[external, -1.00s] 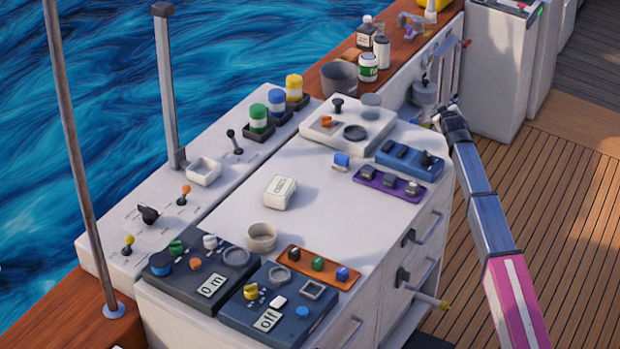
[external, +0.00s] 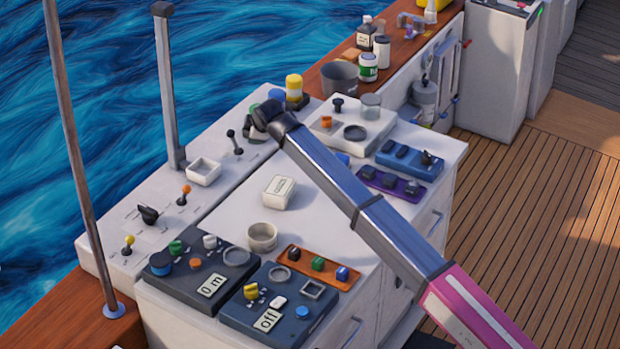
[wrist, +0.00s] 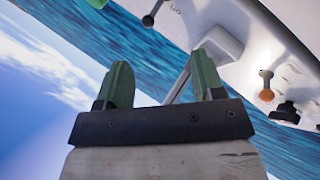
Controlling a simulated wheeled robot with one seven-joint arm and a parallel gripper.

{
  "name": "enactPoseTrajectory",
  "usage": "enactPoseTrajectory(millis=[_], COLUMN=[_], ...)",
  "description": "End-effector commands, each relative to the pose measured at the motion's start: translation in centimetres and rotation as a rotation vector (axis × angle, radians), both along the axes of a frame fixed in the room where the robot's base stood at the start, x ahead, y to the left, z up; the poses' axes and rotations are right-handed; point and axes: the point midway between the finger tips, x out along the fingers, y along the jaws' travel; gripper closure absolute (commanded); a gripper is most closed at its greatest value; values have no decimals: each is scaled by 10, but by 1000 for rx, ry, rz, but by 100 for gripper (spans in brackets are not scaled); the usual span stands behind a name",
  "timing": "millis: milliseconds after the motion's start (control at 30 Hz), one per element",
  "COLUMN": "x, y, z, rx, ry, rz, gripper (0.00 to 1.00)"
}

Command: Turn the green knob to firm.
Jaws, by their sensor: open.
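A green knob (external: 176,247) sits at the back of the dark panel with the "0 m" display, front left in the external view. Another green knob (external: 318,264) sits in the middle of the orange strip. I cannot tell which one has a firm setting; no such label is legible. Neither green knob can be made out there.
Jars with blue (external: 277,96) and yellow (external: 293,85) lids stand beside my gripper. A white tray (external: 203,172), levers and a tall post (external: 170,90) line the left ledge. A white box (external: 278,192) and a round bowl (external: 262,237) stand on the counter.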

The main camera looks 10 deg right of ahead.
Motion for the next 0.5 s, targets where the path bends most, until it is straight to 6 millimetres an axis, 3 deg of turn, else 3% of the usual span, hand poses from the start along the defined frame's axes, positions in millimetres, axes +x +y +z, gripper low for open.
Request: enactPoseTrajectory(millis=[33,200,400,500], x=[-20,-101,-210,-257], y=[35,130,223,256], z=[-2,-10,-8,-4], rx=[-16,-89,-199,-251], ry=[59,272,510,605], rz=[36,164,333,408], gripper=[38,38,38,38])
